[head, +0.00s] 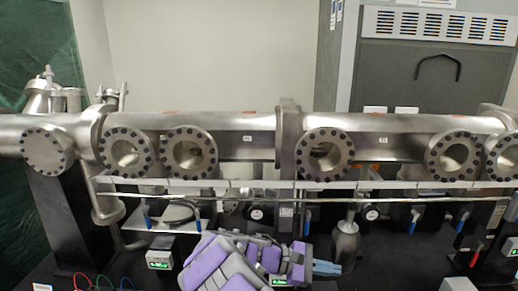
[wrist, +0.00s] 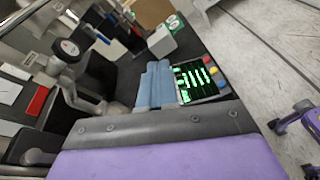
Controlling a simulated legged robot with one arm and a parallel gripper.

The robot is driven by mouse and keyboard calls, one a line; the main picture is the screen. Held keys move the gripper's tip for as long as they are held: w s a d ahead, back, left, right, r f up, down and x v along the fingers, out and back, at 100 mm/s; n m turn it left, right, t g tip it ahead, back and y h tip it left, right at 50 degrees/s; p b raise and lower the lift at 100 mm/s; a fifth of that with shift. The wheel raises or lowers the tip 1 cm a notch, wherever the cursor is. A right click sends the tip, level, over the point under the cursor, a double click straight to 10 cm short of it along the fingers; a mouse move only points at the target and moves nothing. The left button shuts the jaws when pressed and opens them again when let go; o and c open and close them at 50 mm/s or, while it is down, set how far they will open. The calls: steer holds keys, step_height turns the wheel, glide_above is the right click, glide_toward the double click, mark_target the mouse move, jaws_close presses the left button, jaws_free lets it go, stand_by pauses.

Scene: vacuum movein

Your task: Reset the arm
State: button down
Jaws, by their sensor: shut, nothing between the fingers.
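My arm is purple and grey and shows at the bottom middle of the head view, folded low in front of the vacuum pipe. My gripper (head: 328,268) points to the right there, below the pipe and just left of a metal bottle-shaped fitting (head: 345,240). In the wrist view the blue-grey fingers of my gripper (wrist: 158,68) lie side by side, shut and empty. Their tips are over the dark bench top, beside a control box with a green-lit screen (wrist: 200,80). I cannot tell whether the fingers touch anything.
The steel vacuum pipe (head: 250,136), with several round flanged ports, runs across the head view. Under it are a rail, gauges and blue-handled valves. A white box (wrist: 161,41) stands beyond my fingers. Pale floor (wrist: 260,45) lies right of the bench, with a purple-footed object (wrist: 300,118).

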steer(key=s+d+r+m+g+y, duration=0.1)
steer(key=s+d+m+g+y, duration=0.2)
steer(key=s, duration=0.6)
steer(key=s+d+r+m+y, duration=0.25)
steer(key=s+m+y, duration=0.25)
steer(key=s, duration=0.5)
steer(key=s+a+f+m+t+y, duration=0.2)
steer(key=s+a+f+m+y, duration=0.2)
steer(key=s+a+y, duration=0.3)
steer(key=s+a, duration=0.3)
steer(key=s, duration=0.4)
steer(key=shift+s+f, duration=0.15)
